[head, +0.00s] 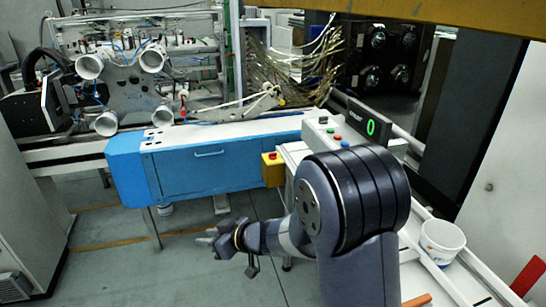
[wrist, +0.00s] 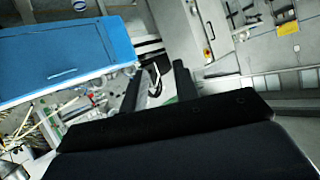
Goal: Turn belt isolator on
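The head view shows a yellow box with a red button (head: 273,168) at the right end of the blue machine cover (head: 215,165). My gripper (head: 213,238) is in front of and below the blue cover, over the floor, apart from the yellow box. In the wrist view, the two dark fingers of my gripper (wrist: 157,85) stand apart with nothing seen held between them. The wrist view also shows the blue cover (wrist: 65,62) at upper left and a grey cabinet face (wrist: 200,35) at upper middle.
A console with coloured buttons (head: 322,121) and a display reading green 0 (head: 371,127) stand behind my arm. A white bucket (head: 441,241) sits on the surface at right. A grey cabinet (head: 22,215) stands at left. The floor before the blue cover is open.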

